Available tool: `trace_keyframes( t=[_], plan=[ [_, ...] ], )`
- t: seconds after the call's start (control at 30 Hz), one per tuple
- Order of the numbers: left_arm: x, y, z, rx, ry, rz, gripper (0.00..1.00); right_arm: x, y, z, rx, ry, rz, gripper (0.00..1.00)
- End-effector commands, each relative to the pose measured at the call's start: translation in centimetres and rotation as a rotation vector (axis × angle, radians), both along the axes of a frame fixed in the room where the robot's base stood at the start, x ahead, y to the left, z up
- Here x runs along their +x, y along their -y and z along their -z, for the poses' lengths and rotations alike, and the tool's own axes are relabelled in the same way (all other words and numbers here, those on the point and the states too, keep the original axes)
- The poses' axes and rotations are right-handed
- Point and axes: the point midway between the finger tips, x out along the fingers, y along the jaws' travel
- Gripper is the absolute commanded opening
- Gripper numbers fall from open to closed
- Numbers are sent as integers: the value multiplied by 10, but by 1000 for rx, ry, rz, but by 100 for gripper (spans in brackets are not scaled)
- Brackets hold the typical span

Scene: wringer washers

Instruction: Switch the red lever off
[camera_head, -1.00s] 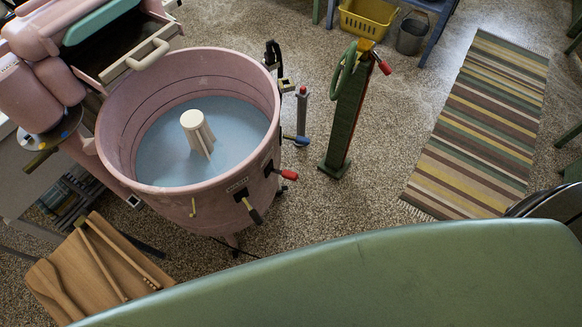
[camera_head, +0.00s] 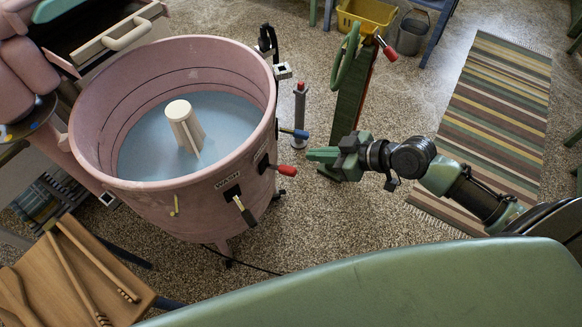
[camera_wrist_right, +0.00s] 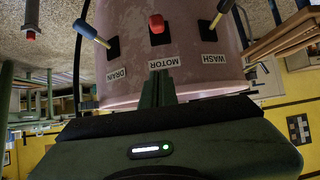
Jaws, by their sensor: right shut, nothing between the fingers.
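The red lever (camera_head: 285,170) sticks out from the side of the pink washer tub (camera_head: 210,205). In the right wrist view the red lever (camera_wrist_right: 156,23) stands above an upside-down MOTOR label, at a dark slot. My right gripper (camera_head: 312,155), green, reaches in from the right with its fingers shut and empty. Its tips are just right of the red lever and appear apart from it. In the right wrist view the shut fingers (camera_wrist_right: 157,88) point toward the MOTOR label. My left gripper is not in view.
A blue-tipped DRAIN lever (camera_head: 294,132) and a yellowish WASH lever (camera_head: 244,210) flank the red one. A grey post (camera_head: 299,112) and a green stand (camera_head: 347,105) with a red handle stand behind my gripper. A wooden table (camera_head: 75,265) with utensils is at lower left.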

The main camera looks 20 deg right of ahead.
Motion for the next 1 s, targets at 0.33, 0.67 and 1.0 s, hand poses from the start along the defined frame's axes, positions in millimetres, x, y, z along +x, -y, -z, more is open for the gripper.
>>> trace_keyframes(
  t=[0.33,0.67,1.0],
  plan=[
    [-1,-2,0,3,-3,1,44,-1,-3,-4,4,3,-8,0],
    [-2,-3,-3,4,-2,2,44,25,-26,17,10,5,-4,0],
    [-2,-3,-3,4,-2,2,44,59,-58,63,4,-2,-4,0]
  ],
)
